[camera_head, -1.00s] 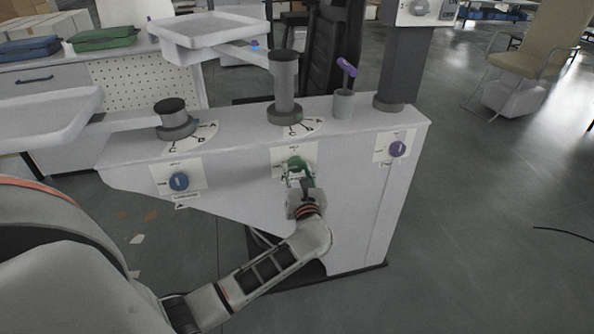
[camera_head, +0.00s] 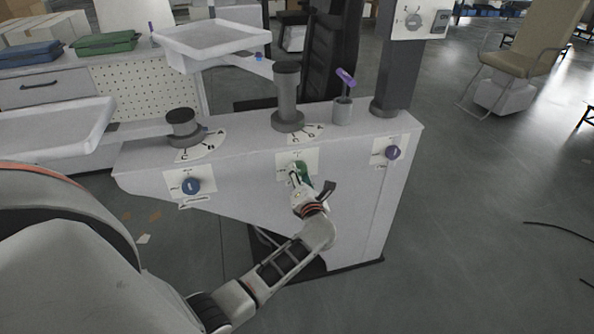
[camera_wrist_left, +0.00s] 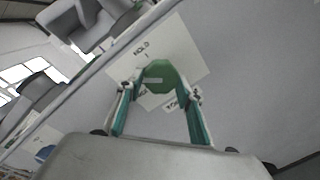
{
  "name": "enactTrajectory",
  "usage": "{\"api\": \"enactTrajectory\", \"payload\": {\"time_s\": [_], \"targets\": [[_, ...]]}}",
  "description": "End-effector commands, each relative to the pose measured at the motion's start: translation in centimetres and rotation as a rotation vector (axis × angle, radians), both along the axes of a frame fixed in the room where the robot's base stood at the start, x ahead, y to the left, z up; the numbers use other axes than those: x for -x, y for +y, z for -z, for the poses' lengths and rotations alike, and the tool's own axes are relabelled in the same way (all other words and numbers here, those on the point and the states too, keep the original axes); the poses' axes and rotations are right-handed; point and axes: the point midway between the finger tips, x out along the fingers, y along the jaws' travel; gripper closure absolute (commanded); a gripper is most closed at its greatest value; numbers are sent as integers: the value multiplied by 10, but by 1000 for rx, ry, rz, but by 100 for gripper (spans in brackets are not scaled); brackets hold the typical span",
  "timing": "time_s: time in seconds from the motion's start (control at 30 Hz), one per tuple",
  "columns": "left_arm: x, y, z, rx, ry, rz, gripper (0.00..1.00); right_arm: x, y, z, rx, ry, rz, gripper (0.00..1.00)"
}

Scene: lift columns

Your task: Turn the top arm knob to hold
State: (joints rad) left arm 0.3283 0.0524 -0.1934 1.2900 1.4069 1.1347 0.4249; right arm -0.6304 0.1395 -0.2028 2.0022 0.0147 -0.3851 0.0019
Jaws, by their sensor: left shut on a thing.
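The green knob (camera_head: 304,170) sits on a white label plate (camera_head: 285,161) in the middle of the front face of the grey console (camera_head: 230,207). My left gripper (camera_head: 298,177) is at this knob, coming from below. In the left wrist view the green knob (camera_wrist_left: 161,76) lies between the two teal-lined fingertips (camera_wrist_left: 158,92), and the gripper is shut on it. The word HOLD shows on the plate (camera_wrist_left: 182,55) beyond the knob. A pale mark shows on the knob's face. The fingers partly hide the plate's other words. My right gripper is not in view.
A blue knob (camera_head: 191,186) is to the left and a purple knob (camera_head: 393,152) to the right on the same face. Posts (camera_head: 287,95) and a grey cup with a purple-handled tool (camera_head: 343,106) stand on top. Trays (camera_head: 215,46) overhang at the left.

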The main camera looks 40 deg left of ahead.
Motion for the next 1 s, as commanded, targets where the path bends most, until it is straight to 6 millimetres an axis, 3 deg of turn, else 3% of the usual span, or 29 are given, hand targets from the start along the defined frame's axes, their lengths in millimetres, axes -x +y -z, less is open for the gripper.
{"api": "enactTrajectory", "payload": {"time_s": [0.03,0.3,1.0], "targets": [[-1,-1,-7,-27,31,1,85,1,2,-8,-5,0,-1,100],[-1,-1,-6,-193,228,0,85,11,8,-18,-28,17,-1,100],[-1,-2,-5,-537,630,2,85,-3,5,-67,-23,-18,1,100]]}}
